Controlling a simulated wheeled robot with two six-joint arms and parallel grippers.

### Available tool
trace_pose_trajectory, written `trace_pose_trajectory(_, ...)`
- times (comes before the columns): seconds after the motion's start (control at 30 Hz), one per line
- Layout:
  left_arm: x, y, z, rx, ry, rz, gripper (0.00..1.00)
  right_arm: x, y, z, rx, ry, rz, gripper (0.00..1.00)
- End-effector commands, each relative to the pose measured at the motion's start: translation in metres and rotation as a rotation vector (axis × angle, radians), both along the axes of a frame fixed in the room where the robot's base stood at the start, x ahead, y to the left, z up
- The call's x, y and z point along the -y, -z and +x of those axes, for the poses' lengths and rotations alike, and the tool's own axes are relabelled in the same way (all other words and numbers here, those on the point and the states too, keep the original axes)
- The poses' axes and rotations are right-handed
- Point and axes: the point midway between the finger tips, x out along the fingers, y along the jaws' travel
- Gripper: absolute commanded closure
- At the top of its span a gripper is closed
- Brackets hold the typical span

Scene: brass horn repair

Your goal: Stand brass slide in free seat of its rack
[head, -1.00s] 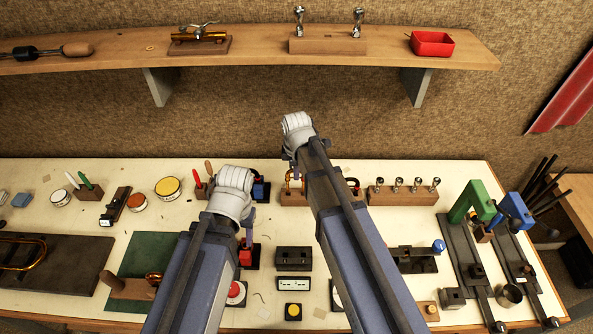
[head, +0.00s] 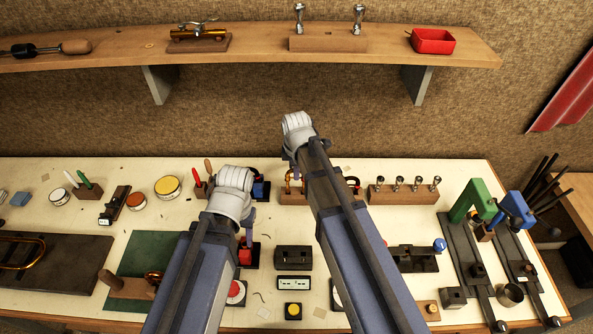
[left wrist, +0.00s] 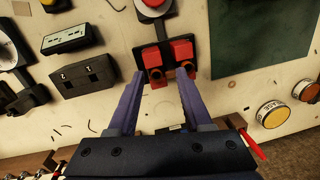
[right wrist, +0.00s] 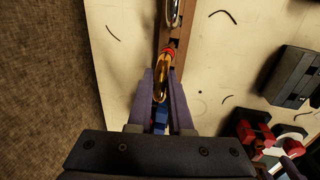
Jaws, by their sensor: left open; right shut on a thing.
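My right gripper (right wrist: 160,88) is shut on a brass slide (right wrist: 160,76), a narrow loop gripped between the fingertips. The slide is over or at the wooden rack (right wrist: 163,35), which runs away beyond the fingers. A silver loop (right wrist: 174,12) and a red-and-brass part show farther along it. In the head view the rack (head: 284,200) is partly hidden by my right arm. I cannot tell whether the slide touches its seat. My left gripper (left wrist: 160,85) is open and empty, its fingers near a black fixture with red blocks (left wrist: 166,58).
A wooden block with several silver pieces (head: 403,197) stands right of my right arm. A black box (head: 293,258) and a small display (head: 293,283) lie between the arms. A green mat (head: 150,250) is at the left. A shelf (head: 260,60) hangs above the bench.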

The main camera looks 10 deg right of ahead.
Motion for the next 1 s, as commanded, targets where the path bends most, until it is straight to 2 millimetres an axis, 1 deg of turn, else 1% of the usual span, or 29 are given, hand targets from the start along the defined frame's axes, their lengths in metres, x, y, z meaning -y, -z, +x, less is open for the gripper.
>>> trace_pose_trajectory(1.0, 0.0, 0.026, 0.0, 0.0, 0.0, 0.0, 0.5, 0.0, 0.026, 0.0, 0.0, 0.0, 0.0, 1.0)
